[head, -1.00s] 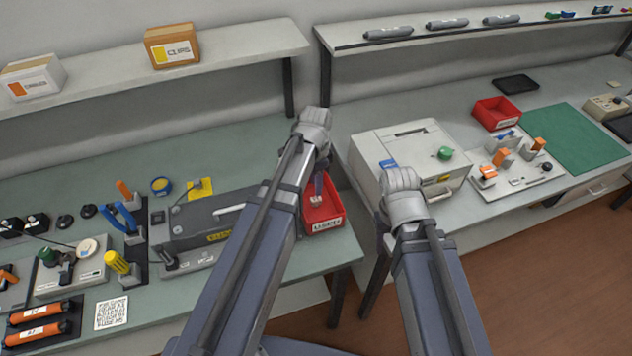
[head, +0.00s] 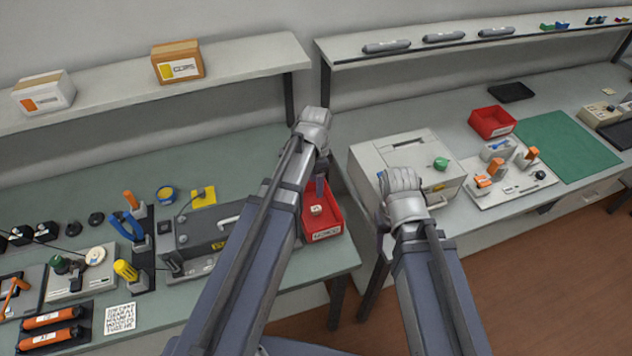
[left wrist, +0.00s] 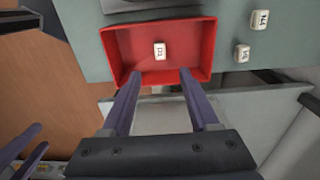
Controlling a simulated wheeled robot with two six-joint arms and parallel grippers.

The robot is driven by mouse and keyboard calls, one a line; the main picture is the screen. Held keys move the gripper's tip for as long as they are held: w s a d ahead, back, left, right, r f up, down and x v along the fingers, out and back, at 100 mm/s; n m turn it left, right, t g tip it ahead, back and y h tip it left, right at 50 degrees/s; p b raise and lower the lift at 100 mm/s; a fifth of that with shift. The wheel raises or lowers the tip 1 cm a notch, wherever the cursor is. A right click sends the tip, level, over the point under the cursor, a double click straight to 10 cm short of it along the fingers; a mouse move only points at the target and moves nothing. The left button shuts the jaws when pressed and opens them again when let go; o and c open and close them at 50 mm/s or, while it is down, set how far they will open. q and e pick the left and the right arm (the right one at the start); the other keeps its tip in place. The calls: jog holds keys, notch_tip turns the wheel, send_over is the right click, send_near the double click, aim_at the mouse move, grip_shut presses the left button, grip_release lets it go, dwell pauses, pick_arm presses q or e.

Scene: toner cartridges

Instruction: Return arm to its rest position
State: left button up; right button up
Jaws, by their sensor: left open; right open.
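My left gripper (head: 319,186) is open and empty above the red bin (head: 336,226) on the left bench; its arm hides the bin's left part. In the left wrist view its two purple fingers (left wrist: 160,76) stand apart over the bin's near edge. A small white labelled block (head: 316,210) lies inside the bin, and it also shows in the left wrist view (left wrist: 159,51), beyond the fingertips and untouched. My right gripper is mostly hidden by its own arm in the head view, beside the white printer-like box (head: 420,160). Its open fingers (left wrist: 38,138) show at the left wrist view's lower left.
Two more white blocks (left wrist: 259,19) (left wrist: 242,52) lie right of the bin in the left wrist view. A grey machine (head: 200,242) stands left of my left arm. A second red bin (head: 492,122) and green mat (head: 568,146) are on the right bench. A gap separates the benches.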

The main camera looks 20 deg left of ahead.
pick_arm(q)
notch_tip(320, 180, up, 3)
jog(key=shift+p, duration=0.95)
pick_arm(e)
notch_tip(320, 180, up, 3)
pick_arm(q)
jog(key=s+d+f+n+y+b, duration=0.1)
jog(key=s+d+f+n+b, duration=0.2)
jog(key=s+d+n, duration=0.4)
jog(key=s+d, duration=0.3)
jog(key=s, duration=0.4)
jog(key=shift+s+d+f, duration=0.15)
jog(key=shift+d+f, duration=0.05)
jog(key=shift+d, duration=0.05)
pick_arm(e)
notch_tip(320, 180, down, 4)
jog(key=shift+r, duration=0.25)
